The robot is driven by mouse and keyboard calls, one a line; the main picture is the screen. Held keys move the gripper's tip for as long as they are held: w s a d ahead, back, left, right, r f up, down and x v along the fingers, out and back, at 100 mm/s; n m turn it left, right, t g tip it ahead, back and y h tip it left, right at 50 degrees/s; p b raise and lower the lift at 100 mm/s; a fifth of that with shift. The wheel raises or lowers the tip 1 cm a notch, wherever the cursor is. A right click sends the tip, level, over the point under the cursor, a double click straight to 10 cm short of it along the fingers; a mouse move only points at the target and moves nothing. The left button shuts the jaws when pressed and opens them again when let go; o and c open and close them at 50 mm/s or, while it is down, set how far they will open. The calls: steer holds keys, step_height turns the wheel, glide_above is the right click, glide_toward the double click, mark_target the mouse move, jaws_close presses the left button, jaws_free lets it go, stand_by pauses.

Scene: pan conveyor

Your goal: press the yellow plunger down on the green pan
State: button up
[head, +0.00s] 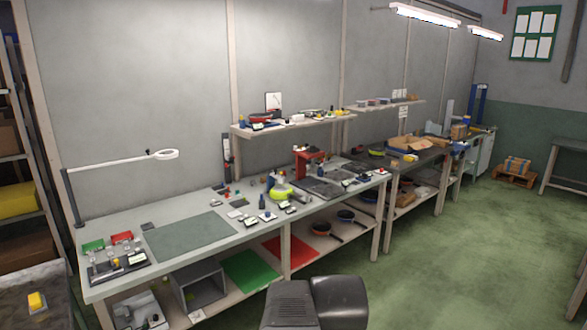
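A yellow-green pan-like object (282,194) stands on the long workbench (120,226), just left of a red stand (309,162). A small upright part rises at its back left; I cannot tell whether it is a plunger. Another greenish, pan-like shape (376,151) lies farther along the benches, too small to make out. A yellow block-like piece (37,300) sits on a dark surface at the lower left; I cannot tell what it is. My gripper is not in view.
A grey mat (190,236) lies clear on the bench. Small tools and parts crowd the bench right of it. Dark pans (320,229) lie on the lower shelf. A magnifier lamp (166,155) reaches over the left end. The green floor (450,255) at right is open.

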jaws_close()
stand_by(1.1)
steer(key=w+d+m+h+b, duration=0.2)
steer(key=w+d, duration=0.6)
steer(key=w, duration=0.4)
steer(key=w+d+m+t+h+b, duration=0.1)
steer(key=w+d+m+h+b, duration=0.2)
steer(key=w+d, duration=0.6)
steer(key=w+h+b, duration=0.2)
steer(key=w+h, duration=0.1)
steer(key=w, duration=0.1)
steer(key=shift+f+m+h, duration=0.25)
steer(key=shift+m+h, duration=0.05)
